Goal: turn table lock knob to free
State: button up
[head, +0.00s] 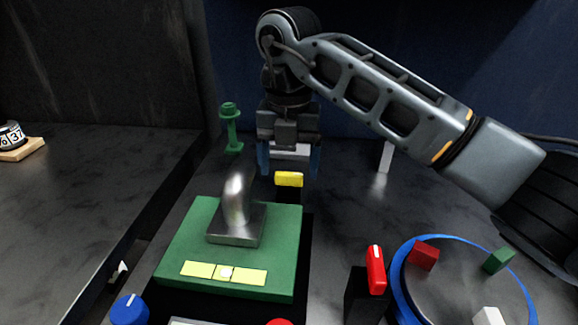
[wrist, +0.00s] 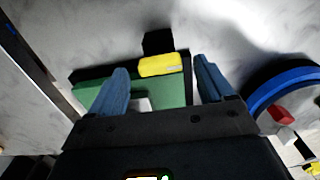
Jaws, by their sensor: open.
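No label shows which control is the table lock knob. A yellow bar-shaped knob (head: 289,179) sits on a black block behind the green tilting table (head: 175,262). My gripper (head: 289,166) is open, pointing down just above and behind the yellow knob. In the wrist view the yellow knob (wrist: 159,65) lies between the two blue fingers, with room on both sides; I see no contact. A red knob with a white line (head: 376,270) stands on a black post right of the table. A blue knob (head: 130,310) with a white mark is at the front left.
A bent metal pipe on a square flange (head: 238,222) stands on the green table. A blue-rimmed round tray (head: 398,285) with coloured blocks is at the right. A green post (head: 231,128) and a white upright piece (head: 386,156) stand behind. Part of a red button (head: 279,322) shows in front.

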jog(key=shift+f, duration=0.85)
jog(key=shift+c, duration=0.3)
jog(key=c, duration=1)
